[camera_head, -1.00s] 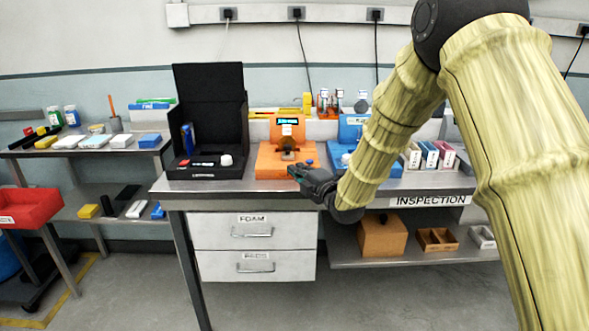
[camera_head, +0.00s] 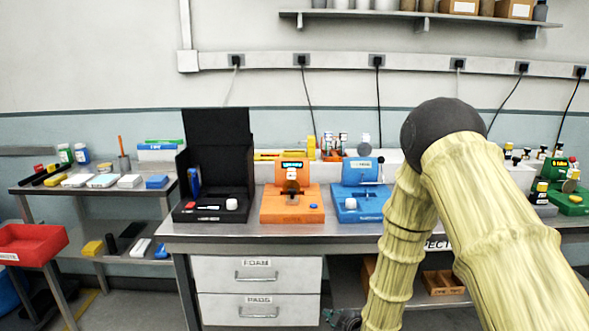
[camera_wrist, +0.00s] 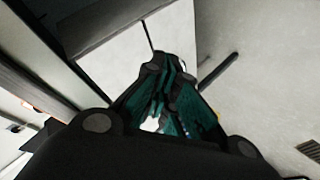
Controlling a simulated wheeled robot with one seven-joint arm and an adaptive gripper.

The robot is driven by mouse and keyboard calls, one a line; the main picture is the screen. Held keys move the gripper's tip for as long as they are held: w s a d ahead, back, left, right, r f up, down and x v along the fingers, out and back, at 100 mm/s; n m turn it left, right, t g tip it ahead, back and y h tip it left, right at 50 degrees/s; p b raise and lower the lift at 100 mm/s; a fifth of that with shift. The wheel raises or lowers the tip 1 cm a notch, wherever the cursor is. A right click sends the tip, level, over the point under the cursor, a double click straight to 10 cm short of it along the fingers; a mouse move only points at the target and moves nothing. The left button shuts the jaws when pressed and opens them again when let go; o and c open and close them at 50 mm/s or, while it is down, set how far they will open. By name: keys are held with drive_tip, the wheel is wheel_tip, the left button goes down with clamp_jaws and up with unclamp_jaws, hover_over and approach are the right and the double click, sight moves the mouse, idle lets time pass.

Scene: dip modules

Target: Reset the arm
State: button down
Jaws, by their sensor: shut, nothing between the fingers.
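My arm, with its yellow bamboo-like links, reaches down on the right of the head view. My gripper (camera_head: 345,318) is at the bottom edge of that view, low in front of the bench's drawers, and only partly shows. In the wrist view my gripper (camera_wrist: 170,85) has its dark and teal fingers together, with nothing held. The white drawer unit (camera_wrist: 125,55) and the grey floor (camera_wrist: 270,60) lie beyond it.
The steel bench (camera_head: 235,230) carries a black open case (camera_head: 213,175), an orange device (camera_head: 290,203) and a blue device (camera_head: 360,203). A side table (camera_head: 90,190) and red bin (camera_head: 30,243) are left. Drawers (camera_head: 256,274) are under the bench.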

drive_tip(key=s+d+f+m+g+h+p, duration=0.1)
drive_tip(key=s+d+f+m+g, duration=0.1)
drive_tip(key=s+f, duration=0.35)
drive_tip(key=s+d+f+m+g+h+p, duration=0.1)
drive_tip(key=s+d+f+m, duration=0.15)
drive_tip(key=s, duration=0.55)
drive_tip(key=s+d+f+m+g+p, duration=0.1)
drive_tip(key=s+d+f+m+g, duration=0.2)
drive_tip(key=s, duration=0.4)
drive_tip(key=s+d+f+m+g+h+p, duration=0.1)
drive_tip(key=s+d+m+g, duration=0.1)
drive_tip(key=s, duration=1)
drive_tip(key=s+d+f+m+g+h+p, duration=0.1)
drive_tip(key=s+m, duration=0.3)
drive_tip(key=s, duration=0.8)
drive_tip(key=shift+s+d+f+g, duration=0.35)
drive_tip(key=shift+d+f+g, duration=0.1)
drive_tip(key=shift+f+g, duration=0.3)
